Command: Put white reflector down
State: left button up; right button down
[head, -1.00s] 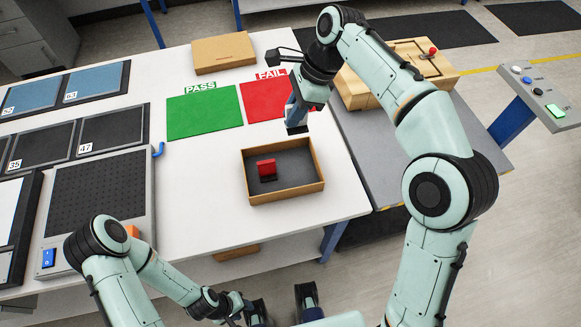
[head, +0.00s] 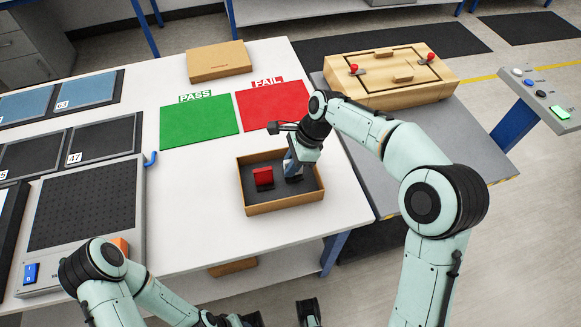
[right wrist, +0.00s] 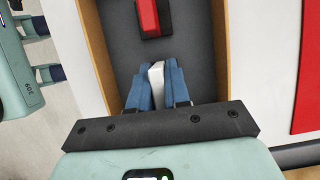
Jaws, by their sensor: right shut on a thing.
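My right gripper (head: 292,172) is down inside the open cardboard box (head: 288,205), in its right half. In the right wrist view its blue fingers (right wrist: 158,82) are shut on the white reflector (right wrist: 157,72), which shows as a narrow white piece between them. Whether the reflector touches the box's dark floor I cannot tell. In the head view the fingers hide it. My left gripper (head: 282,315) is at the bottom edge, partly cut off, with its fingers wide apart and empty.
A red reflector (head: 263,176) stands in the box, left of my right gripper. Green PASS (head: 199,121) and red FAIL (head: 272,104) mats lie behind the box. A closed carton (head: 218,62) is at the back. A wooden fixture (head: 390,75) stands at the right.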

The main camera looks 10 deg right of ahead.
jog(key=shift+f, duration=0.55)
jog(key=shift+f, duration=0.1)
jog(key=c, duration=1.1)
grip_release()
jog(key=p+v, duration=0.2)
jog(key=v, duration=1)
